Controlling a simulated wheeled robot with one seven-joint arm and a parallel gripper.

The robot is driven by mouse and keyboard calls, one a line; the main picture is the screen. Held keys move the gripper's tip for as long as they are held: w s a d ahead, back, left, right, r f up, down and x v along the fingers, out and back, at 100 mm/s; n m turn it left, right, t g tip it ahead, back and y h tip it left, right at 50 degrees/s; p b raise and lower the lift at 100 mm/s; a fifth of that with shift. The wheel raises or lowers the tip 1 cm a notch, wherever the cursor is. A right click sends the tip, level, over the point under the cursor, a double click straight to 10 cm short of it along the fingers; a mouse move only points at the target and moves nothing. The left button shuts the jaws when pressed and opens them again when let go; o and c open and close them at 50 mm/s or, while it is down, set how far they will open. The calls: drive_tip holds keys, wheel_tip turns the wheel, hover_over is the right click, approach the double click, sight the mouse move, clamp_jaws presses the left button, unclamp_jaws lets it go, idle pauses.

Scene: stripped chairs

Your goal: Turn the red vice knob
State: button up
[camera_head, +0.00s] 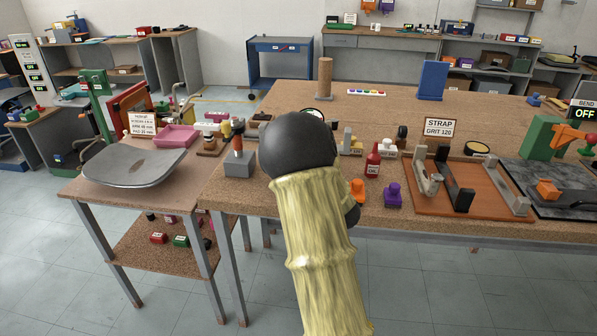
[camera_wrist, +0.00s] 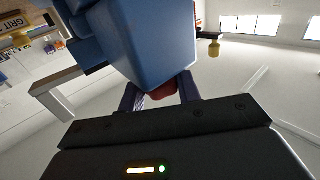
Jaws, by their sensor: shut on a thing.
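In the wrist view, my gripper (camera_wrist: 160,97) has its two dark fingers on either side of a small red part, which looks like the red vice knob (camera_wrist: 163,91). The gripper is shut on it. A large blue body (camera_wrist: 145,40), seemingly the vice, fills the upper middle and covers much of the knob. In the head view, my arm, with its yellowish sleeve and dark rounded joint, hides the gripper, and I cannot make out the knob or vice there.
The workbench (camera_head: 285,95) holds a red bottle (camera_head: 373,163), a purple stamp-like piece (camera_head: 393,195), an orange one (camera_head: 357,190) and a strap fixture (camera_head: 470,185). A grey pan (camera_head: 135,167) lies on the left table. Floor in front is clear.

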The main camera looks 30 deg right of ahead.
drive_tip(key=shift+w+r+n+y, duration=0.1)
drive_tip(key=shift+r+n+y, duration=0.05)
drive_tip(key=shift+n+y, duration=0.15)
drive_tip(key=o, duration=1)
drive_tip(key=s+b, duration=0.1)
drive_tip(key=s, duration=0.4)
drive_tip(key=s+d+b, duration=0.1)
drive_tip(key=s, duration=0.5)
drive_tip(key=s+b, duration=0.1)
drive_tip(key=s, duration=0.5)
drive_tip(key=shift+s+d, duration=0.15)
drive_tip(key=shift+d, duration=0.15)
drive_tip(key=shift+f, duration=0.2)
